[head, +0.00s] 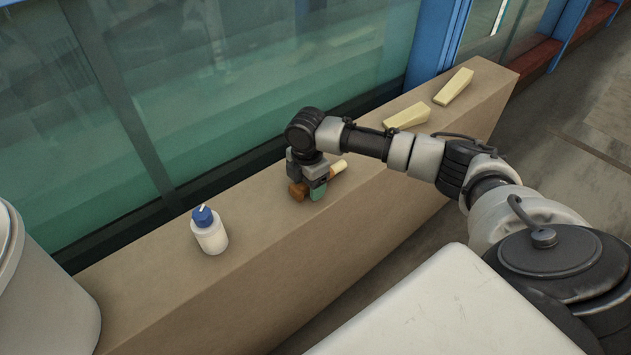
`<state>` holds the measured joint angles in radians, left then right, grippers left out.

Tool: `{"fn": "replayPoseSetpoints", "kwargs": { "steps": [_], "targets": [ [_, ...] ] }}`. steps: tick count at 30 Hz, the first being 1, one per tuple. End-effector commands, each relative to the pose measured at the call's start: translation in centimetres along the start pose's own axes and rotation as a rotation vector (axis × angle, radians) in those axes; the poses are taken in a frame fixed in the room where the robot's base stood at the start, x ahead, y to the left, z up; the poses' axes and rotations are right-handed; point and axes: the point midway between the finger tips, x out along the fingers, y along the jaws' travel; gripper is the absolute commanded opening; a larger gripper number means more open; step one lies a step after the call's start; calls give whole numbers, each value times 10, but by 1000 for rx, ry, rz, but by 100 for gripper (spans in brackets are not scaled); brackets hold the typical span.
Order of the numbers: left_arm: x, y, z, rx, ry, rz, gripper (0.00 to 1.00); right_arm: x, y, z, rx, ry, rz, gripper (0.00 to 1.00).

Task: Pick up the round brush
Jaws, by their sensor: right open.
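The round brush lies on the tan ledge (265,265), mostly hidden under my right gripper. Its brown part (297,191) shows on the left of the gripper, and a cream-coloured end (339,167) shows on the right. My right gripper (309,191) points down over the middle of the brush with its jaws open. A green finger pad shows on the near side of the brush. Whether the fingers touch the brush cannot be seen. My left gripper is not in view.
A white bottle with a blue cap (209,232) stands on the ledge to the left. A white bucket (40,300) is at the left edge. The glass wall (250,75) rises behind the ledge.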

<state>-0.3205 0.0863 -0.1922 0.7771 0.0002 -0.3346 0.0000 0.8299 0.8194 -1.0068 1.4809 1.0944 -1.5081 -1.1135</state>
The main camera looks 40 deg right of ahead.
Motion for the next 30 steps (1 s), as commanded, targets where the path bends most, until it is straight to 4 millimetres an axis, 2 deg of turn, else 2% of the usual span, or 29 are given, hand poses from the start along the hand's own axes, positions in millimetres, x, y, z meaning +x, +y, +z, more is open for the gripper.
{"fn": "replayPoseSetpoints", "kwargs": {
  "steps": [6, 7, 17, 26, 30],
  "targets": [
    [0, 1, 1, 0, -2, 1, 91, 1, 0, 0, -1, 0, 1, 64],
    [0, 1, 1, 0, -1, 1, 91, 1, 0, 0, -1, 0, 1, 60],
    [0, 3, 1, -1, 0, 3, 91, 1, 0, 0, -1, 1, 1, 10],
    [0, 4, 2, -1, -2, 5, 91, 0, 0, 0, -1, 1, 1, 9],
    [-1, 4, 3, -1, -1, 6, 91, -7, 0, 0, -1, 1, 2, 9]
  ]
}}
